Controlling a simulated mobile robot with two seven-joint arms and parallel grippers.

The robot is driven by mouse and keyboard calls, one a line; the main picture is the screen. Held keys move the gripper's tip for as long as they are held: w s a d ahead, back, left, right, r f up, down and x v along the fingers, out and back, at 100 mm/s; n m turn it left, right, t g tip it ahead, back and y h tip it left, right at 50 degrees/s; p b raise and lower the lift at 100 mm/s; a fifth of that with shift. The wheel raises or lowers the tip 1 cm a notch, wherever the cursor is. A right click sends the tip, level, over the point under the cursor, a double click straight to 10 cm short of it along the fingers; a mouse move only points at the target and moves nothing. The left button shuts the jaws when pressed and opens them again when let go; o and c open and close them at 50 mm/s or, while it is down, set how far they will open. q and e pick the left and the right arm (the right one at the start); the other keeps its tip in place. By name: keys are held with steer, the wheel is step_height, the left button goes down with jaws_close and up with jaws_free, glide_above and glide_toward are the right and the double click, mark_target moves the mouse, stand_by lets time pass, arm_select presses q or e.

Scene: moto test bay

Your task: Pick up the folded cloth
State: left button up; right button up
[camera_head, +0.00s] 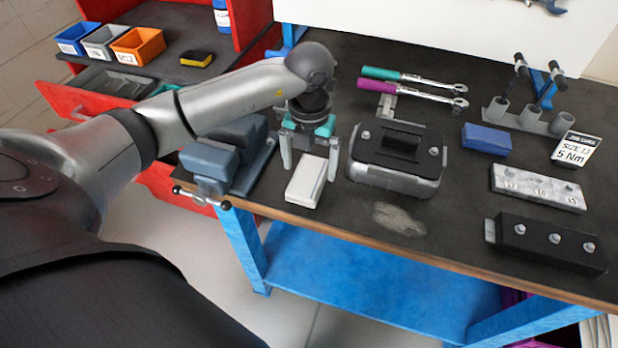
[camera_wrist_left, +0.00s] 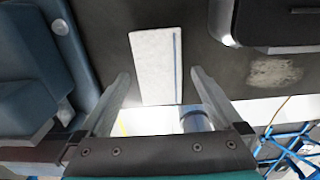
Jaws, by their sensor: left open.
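The folded cloth (camera_head: 306,181) is a white, flat oblong lying near the front edge of the dark workbench. In the left wrist view the cloth (camera_wrist_left: 156,65) shows a blue stripe along its right side. My left gripper (camera_head: 309,173) is open, with its fingers pointing down just above and around the cloth. In the left wrist view the fingers (camera_wrist_left: 158,78) stand to either side of the cloth's near end, with gaps, and hold nothing. I cannot tell whether they reach the bench top. My right gripper is not in view.
A blue-grey vise (camera_head: 222,160) stands close left of the gripper. A grey case with a black lid (camera_head: 396,155) stands close right. A worn patch (camera_head: 398,218) of bench is bare.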

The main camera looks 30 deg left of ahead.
mark_target(309, 174)
arm_select(q)
step_height(309, 174, down, 3)
steer(key=shift+r, duration=0.2)
steer(key=c, duration=1.1)
steer(key=shift+r, duration=0.15)
step_height(309, 174, up, 20)
steer(key=shift+f+p, duration=0.1)
steer(key=shift+p, duration=1.15)
